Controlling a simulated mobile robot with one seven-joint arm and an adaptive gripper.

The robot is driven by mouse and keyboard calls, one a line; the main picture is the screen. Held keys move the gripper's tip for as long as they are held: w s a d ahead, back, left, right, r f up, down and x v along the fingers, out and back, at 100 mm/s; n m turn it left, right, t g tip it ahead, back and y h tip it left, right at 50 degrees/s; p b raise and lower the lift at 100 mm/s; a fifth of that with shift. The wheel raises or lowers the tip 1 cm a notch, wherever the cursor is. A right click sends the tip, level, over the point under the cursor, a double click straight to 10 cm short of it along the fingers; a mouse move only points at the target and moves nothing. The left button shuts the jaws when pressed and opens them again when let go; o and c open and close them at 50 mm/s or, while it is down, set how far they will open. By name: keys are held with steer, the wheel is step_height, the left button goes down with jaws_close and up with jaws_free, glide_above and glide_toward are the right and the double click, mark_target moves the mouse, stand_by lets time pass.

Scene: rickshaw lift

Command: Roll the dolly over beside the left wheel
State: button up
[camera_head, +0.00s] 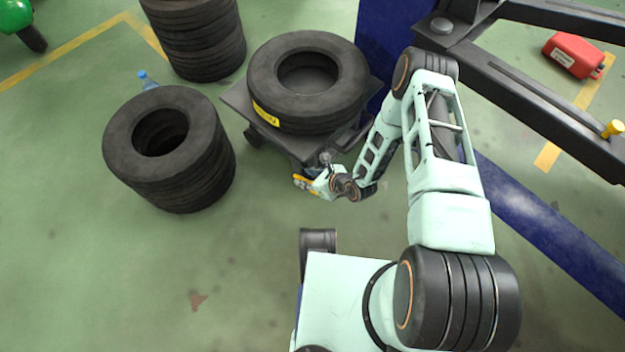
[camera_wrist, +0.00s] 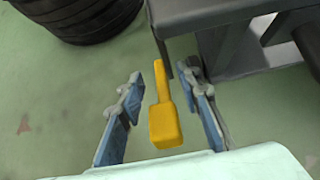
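A yellow handle-like piece (camera_wrist: 163,120) stands between the two blue-grey fingers of my gripper (camera_wrist: 162,78), with a gap on each side. In the head view my gripper (camera_head: 312,184) is low at the dolly's near corner, with yellow showing beside it. My gripper is open around the yellow piece. Whether that piece joins the dolly is unclear. I cannot identify a left wheel in view.
A tyre stack (camera_head: 165,180) stands left of the dolly, another (camera_head: 200,45) behind it. A blue lift post (camera_head: 380,35) and dark lift arm (camera_head: 530,85) are at right, with a red box (camera_head: 572,55) beyond. Green floor is clear at the lower left.

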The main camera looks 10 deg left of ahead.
mark_target(299, 176)
steer(key=b+x, duration=0.1)
steer(key=x, duration=0.4)
steer(key=shift+w+a+f+b, duration=0.1)
steer(key=shift+a+f+b, duration=0.15)
steer(key=shift+b, duration=0.15)
jaws_close()
